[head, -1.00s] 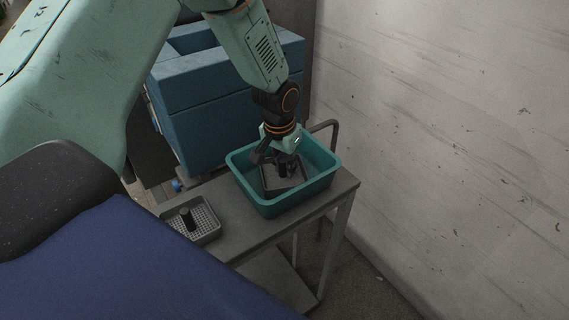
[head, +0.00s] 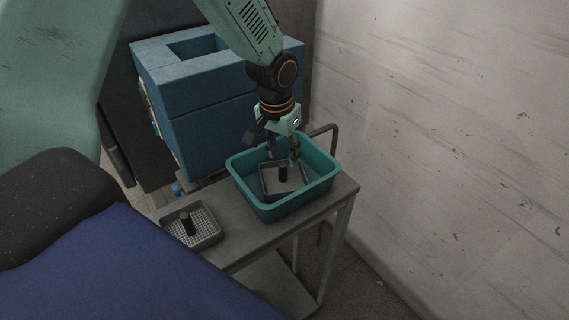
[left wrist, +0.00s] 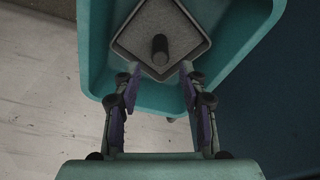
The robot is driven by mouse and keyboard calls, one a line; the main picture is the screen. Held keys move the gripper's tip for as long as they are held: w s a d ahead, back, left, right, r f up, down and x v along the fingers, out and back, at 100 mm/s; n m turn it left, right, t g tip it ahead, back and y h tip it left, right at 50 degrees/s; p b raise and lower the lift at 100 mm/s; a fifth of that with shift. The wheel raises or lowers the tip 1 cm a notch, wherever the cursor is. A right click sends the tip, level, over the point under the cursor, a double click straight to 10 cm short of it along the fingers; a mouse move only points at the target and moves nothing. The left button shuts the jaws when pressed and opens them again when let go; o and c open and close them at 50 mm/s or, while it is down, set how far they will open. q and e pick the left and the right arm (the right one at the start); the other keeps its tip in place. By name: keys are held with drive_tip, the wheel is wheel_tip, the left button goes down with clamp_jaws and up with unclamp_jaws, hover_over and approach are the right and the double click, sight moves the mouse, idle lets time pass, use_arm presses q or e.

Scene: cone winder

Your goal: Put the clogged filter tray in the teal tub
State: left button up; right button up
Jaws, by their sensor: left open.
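The clogged filter tray (head: 270,181), grey and square with a dark upright knob, lies inside the teal tub (head: 288,210). In the left wrist view the tray (left wrist: 190,45) has a grey clogged-looking surface and sits within the tub (left wrist: 95,50). My left gripper (head: 283,158) is open above the tray, its fingers apart from the knob. In the left wrist view the open fingers (left wrist: 158,70) point toward the knob with nothing between them. My right gripper is not in view.
A second tray (head: 207,230) with a clean perforated mesh and dark knob stands on the grey cart (head: 240,225), left of the tub. A blue machine (head: 215,110) stands behind. A pale wall (head: 450,130) is at the right.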

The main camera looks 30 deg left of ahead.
sight(281, 167)
use_arm(q)
drive_tip(key=r, duration=0.5)
drive_tip(key=shift+s+r, duration=0.25)
drive_tip(key=shift+s, duration=0.1)
drive_tip(key=shift+s, duration=0.1)
